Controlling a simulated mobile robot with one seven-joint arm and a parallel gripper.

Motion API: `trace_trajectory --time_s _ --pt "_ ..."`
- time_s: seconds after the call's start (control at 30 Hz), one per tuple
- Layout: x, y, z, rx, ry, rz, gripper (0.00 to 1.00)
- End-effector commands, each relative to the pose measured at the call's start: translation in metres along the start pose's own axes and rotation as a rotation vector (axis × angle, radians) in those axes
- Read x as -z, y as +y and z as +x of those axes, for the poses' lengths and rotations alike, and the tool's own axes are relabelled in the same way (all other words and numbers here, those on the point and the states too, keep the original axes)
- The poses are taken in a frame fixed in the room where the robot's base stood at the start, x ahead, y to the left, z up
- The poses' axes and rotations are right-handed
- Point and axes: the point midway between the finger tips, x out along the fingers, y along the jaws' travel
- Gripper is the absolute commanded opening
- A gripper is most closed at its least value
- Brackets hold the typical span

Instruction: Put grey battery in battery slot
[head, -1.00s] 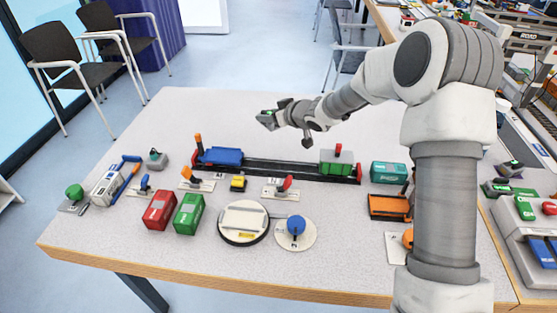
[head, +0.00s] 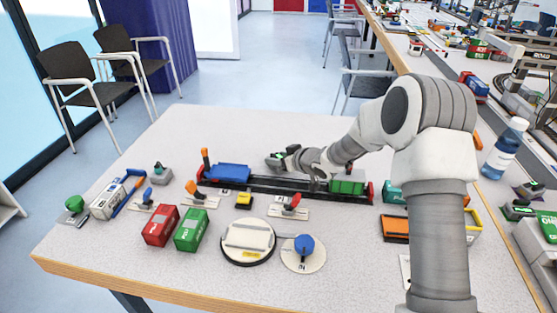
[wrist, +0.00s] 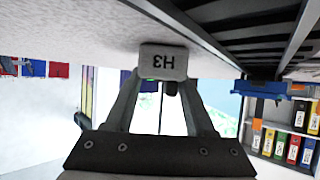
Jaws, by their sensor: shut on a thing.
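My gripper (head: 285,158) is low over the far side of the black track. In the wrist view my gripper (wrist: 162,85) is shut on a small grey block (wrist: 163,60) marked "H3", which reads upside down; I take it for the grey battery. The block also shows at the gripper's tip in the head view (head: 273,162). It is close to the table surface; I cannot tell whether it touches. I cannot make out for certain which thing is the battery slot.
The black track (head: 265,184) carries a blue wagon (head: 228,173) at left and a green one (head: 347,184) at right. Red (head: 160,226) and green (head: 191,230) containers and a round plate (head: 247,242) stand in front. The table behind the track at left is clear.

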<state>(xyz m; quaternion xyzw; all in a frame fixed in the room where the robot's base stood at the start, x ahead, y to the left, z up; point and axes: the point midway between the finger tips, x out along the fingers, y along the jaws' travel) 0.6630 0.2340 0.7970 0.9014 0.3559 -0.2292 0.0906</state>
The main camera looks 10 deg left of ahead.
Motion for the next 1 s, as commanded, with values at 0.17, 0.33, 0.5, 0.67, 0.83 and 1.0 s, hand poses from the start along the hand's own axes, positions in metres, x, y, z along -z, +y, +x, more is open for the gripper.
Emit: trace_trajectory --time_s 0.17,0.33,0.5,0.67,0.83,1.0 --pt "-0.002 0.000 0.001 0.000 0.001 0.000 0.00" --pt "-0.002 0.000 0.001 0.000 0.000 0.001 0.83" --pt "-0.002 0.000 0.001 0.000 0.000 0.001 0.85" --pt "0.001 0.000 0.000 0.000 0.000 0.000 0.85" --pt "0.003 0.001 -0.018 -0.001 0.001 0.001 0.85" --pt "0.004 0.001 -0.054 -0.002 0.001 0.002 0.85"
